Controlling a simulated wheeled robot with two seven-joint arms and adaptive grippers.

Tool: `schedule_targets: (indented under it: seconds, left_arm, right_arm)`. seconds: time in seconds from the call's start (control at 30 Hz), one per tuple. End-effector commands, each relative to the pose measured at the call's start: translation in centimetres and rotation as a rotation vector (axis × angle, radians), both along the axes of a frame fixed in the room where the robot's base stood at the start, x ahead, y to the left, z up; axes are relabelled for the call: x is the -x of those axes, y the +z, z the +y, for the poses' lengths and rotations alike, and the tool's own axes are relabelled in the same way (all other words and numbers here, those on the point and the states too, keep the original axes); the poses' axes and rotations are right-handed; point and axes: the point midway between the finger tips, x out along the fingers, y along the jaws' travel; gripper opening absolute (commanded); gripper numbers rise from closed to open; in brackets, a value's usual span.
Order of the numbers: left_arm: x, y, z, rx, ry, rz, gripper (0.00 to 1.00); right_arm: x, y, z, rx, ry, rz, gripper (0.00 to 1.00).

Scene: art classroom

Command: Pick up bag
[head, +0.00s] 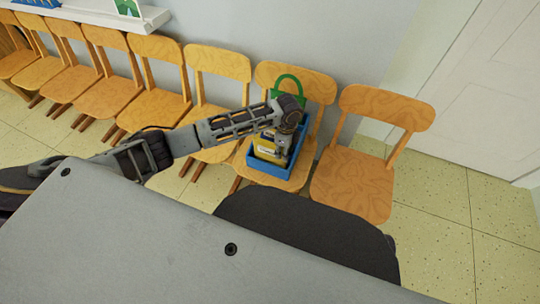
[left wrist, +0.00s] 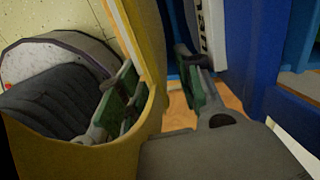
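A green arched handle (head: 287,82), which looks like part of a bag, stands up at the back of a blue open box (head: 262,168) on a wooden chair seat. The body below the handle is mostly hidden by my arm. A yellow item (head: 267,152) sits in the box. My left gripper (head: 281,147) points down into the box, in front of the handle. In the left wrist view its green-padded fingers (left wrist: 160,95) are apart, and a large yellow curved surface (left wrist: 152,65) passes close to the left finger. I cannot tell whether they touch. My right gripper is out of view.
The box wall also shows in the left wrist view (left wrist: 253,55). A row of wooden chairs stands along the wall, with one empty chair (head: 355,180) to the right of the box. A white shelf (head: 95,12) is at upper left. Clear tiled floor (head: 450,240) lies at right.

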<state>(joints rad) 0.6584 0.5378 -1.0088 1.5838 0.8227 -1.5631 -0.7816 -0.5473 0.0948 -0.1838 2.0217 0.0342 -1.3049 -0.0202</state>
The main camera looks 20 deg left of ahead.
Motion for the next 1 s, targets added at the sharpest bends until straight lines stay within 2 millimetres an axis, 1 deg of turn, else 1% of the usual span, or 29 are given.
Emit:
schedule_targets:
  seconds: [0.4, 0.43, 0.47, 0.7, 1.0]
  left_arm:
    - [0.01, 0.04, -0.03, 0.0, -0.001, 0.0, 0.36]
    - [0.0, 0.05, -0.03, 0.0, -0.001, 0.0, 0.34]
    - [0.0, 0.05, -0.03, 0.0, -0.001, 0.0, 0.31]
    - [0.0, 0.05, -0.03, 0.0, -0.001, 0.0, 0.0]
    - [-0.02, 0.08, -0.04, 0.001, -0.001, -0.001, 0.0]
  right_arm:
    - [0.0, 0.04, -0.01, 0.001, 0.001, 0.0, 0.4]
    - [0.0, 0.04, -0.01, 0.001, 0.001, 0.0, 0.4]
    - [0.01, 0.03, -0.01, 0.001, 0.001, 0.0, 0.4]
    - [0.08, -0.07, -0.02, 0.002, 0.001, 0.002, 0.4]
    - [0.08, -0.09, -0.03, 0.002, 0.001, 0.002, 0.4]
